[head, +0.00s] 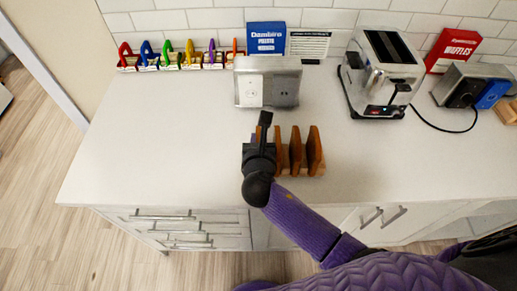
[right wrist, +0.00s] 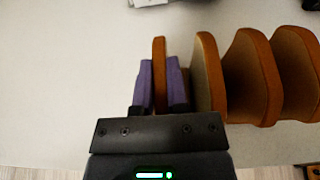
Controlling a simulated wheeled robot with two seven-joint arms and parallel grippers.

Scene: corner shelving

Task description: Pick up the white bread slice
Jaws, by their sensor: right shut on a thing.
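Several bread slices (right wrist: 251,78) with brown crusts and paler tan faces stand upright in a row on the white counter. My right gripper (head: 262,128) is at the left end of this row. In the right wrist view its purple fingers (right wrist: 161,75) are shut on the leftmost bread slice (right wrist: 159,50), which stands upright between them, edge towards the camera. The other slices (head: 296,150) are just to the right of the gripper. In the head view the gripper mostly hides the held slice. My left gripper is not in view.
A silver toaster (head: 382,75) stands behind and to the right, with a waffle box (head: 452,48) beyond it. A silver appliance (head: 268,84) is behind the slices, before a blue box (head: 266,37). Colourful racks (head: 165,56) line the back left wall. The counter's left part is clear.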

